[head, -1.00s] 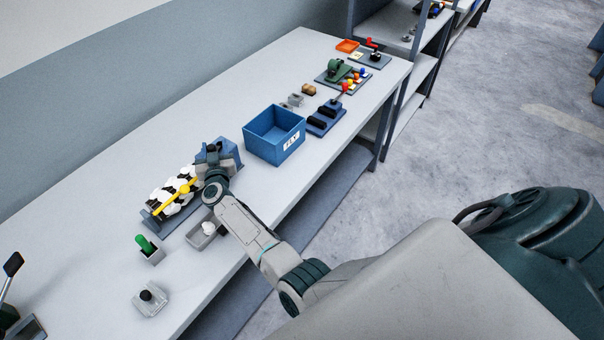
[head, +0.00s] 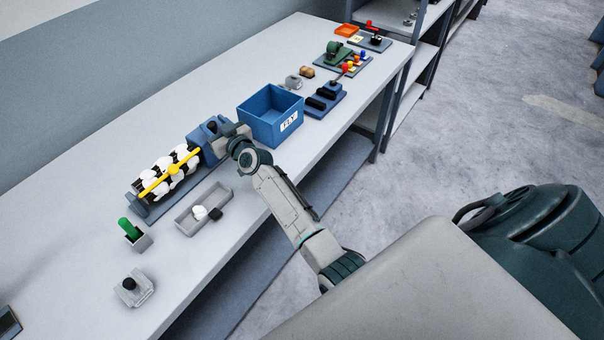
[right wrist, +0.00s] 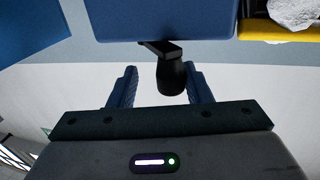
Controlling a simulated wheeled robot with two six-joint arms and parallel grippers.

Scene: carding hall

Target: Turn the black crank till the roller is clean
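The roller (head: 157,180) lies in a blue machine (head: 207,132), with white fluff clumped over its black surface and a yellow bar (head: 174,169) across it. My right gripper (head: 226,136) is at the machine's right end. In the right wrist view, the black crank (right wrist: 172,74) sticks out from the blue housing (right wrist: 160,18), its grip between the fingers of my right gripper (right wrist: 160,72). The fingers stand apart; a clear gap shows on the left of the grip, and the right finger is very close to it. In the head view the crank is hidden. My left gripper is not seen.
A grey tray (head: 184,225) with white fluff and a dark piece stands in front of the machine. A blue bin (head: 258,128) stands just right of my gripper. A green-handled item (head: 127,228) and a black-knobbed block (head: 136,296) stand nearer. The table's front edge is clear.

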